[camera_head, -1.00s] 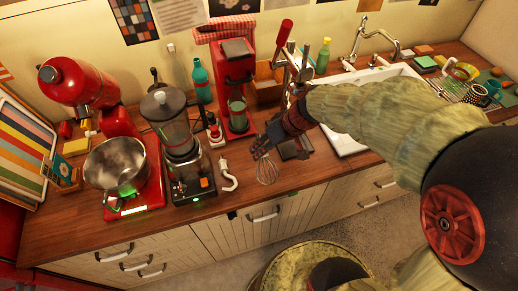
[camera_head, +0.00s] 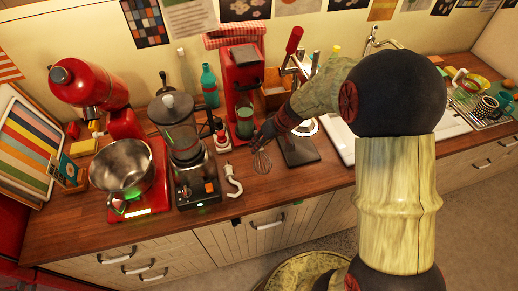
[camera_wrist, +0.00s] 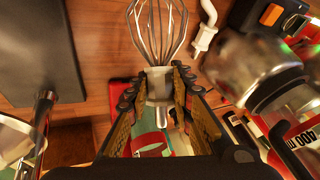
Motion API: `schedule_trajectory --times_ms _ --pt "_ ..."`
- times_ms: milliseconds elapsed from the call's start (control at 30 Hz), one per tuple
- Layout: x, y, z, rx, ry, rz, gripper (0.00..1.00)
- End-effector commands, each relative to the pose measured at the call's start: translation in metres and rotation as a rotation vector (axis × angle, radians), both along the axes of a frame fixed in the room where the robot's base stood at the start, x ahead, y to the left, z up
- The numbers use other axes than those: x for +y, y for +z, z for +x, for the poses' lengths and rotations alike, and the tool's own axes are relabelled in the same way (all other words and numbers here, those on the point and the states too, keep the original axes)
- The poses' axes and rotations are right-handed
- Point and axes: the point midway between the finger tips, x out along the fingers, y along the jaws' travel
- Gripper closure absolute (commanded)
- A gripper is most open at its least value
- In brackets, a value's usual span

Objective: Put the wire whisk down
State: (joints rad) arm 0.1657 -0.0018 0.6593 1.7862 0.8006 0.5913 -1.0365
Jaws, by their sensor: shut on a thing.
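The wire whisk (camera_head: 262,162) has thin metal loops and a short pale handle. My gripper (camera_head: 264,137) is shut on it over the wooden counter (camera_head: 290,200), in front of the red coffee machine. In the wrist view my gripper (camera_wrist: 158,92) has a finger on each side of the whisk's handle, and the wire loops (camera_wrist: 157,30) point away toward the counter's front. I cannot tell whether the whisk touches the counter.
A white curled object (camera_head: 233,181) lies left of the whisk, beside the blender (camera_head: 185,150). A dark flat base (camera_head: 300,151) stands to its right. The red coffee machine (camera_head: 240,80) is behind. The counter's front strip is largely bare.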

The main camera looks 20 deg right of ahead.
Motion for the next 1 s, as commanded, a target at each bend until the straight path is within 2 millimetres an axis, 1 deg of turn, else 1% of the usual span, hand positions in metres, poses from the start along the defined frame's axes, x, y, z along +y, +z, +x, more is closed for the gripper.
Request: schedule_trajectory --times_ms 33,100,167,400,900,933,1000 --pt "0.0 -0.011 -0.002 0.005 0.0 0.001 1.0" --pt "0.0 -0.02 -0.002 0.005 0.0 0.001 1.0" --pt "0.0 -0.023 -0.001 0.002 0.0 0.001 1.0" --pt "0.0 -0.023 -0.001 0.001 0.0 0.0 1.0" --pt "0.0 -0.033 -0.001 0.002 0.001 0.0 1.0" --pt "0.0 -0.033 -0.001 0.002 0.001 0.0 0.76" --pt "0.0 -0.032 -0.001 0.002 0.001 0.0 0.72"
